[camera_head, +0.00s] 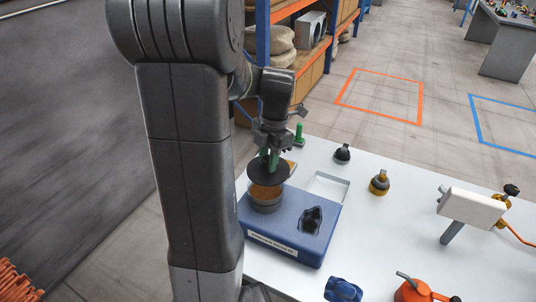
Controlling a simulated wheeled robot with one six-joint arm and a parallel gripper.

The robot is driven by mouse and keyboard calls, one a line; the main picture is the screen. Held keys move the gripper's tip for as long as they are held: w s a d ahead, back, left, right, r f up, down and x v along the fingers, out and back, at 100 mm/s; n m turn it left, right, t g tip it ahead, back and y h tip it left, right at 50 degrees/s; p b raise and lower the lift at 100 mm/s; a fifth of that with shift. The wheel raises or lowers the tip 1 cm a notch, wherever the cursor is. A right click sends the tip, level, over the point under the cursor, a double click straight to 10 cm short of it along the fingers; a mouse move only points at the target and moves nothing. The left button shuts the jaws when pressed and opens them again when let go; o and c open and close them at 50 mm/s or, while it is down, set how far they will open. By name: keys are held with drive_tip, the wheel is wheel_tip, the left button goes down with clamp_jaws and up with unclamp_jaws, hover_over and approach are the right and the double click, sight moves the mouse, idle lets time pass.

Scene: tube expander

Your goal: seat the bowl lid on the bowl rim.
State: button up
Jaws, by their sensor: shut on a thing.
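The lid is over the bowl (266,204), a dark round vessel with an orange-brown inside. The lid looks raised above the rim, since the orange-brown inside shows below it. The bowl sits on a blue box-shaped base (325,232) with a white label on its front. The far part of the bowl rim is hidden by the lid.
A dark object (311,219) rests on the blue base, right of the bowl. The white table also holds a shallow tray (328,187), a dark-topped piece (342,155), a yellow-and-black piece (379,183), a blue item (342,290), an orange can (415,291) and a white panel device (473,207).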

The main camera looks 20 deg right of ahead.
sight(266, 168)
drive_tip(key=shift+w+a+r+n, duration=0.2)
drive_tip(key=shift+w+a+n, duration=0.05)
drive_tip(key=shift+a+n, duration=0.1)
drive_tip(key=shift+s+d, duration=0.1)
drive_tip(key=shift+f, duration=0.15)
drive_tip(key=shift+f+b, duration=1.5)
drive_tip(key=shift+f, duration=0.4)
drive_tip(key=shift+f+b, duration=1.15)
drive_tip(key=shift+f, duration=0.35)
idle(1.7)
drive_tip(key=o, duration=1.1)
drive_tip(key=shift+c, duration=0.2)
